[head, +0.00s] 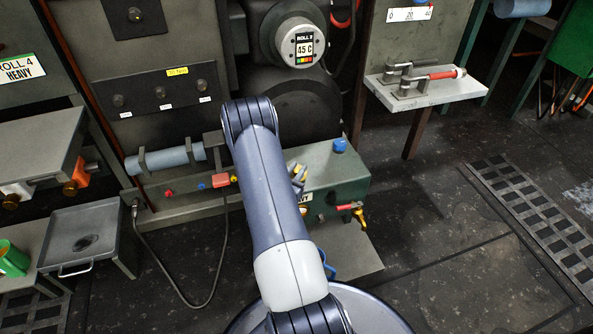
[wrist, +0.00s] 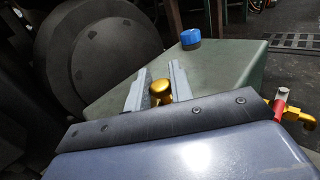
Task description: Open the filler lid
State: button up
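The green tank (head: 340,180) stands right of my arm in the head view, and its top fills the middle of the wrist view (wrist: 220,62). A blue cap (head: 339,145) sits on its top, also in the wrist view (wrist: 190,39). A round brass knob (wrist: 160,88) shows between the two grey fingers of my gripper (wrist: 158,84). The fingers are apart, one on each side of the knob; I cannot tell whether they touch it. In the head view my arm partly covers my gripper (head: 298,174). The filler lid's outline is not clear.
A red-handled brass tap (head: 350,207) sticks out of the tank's front, also at the right of the wrist view (wrist: 290,112). A large dark roll (wrist: 95,50) stands behind at left. A white shelf with clamps (head: 424,92) is at right. The floor there is clear.

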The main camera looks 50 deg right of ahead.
grip_shut()
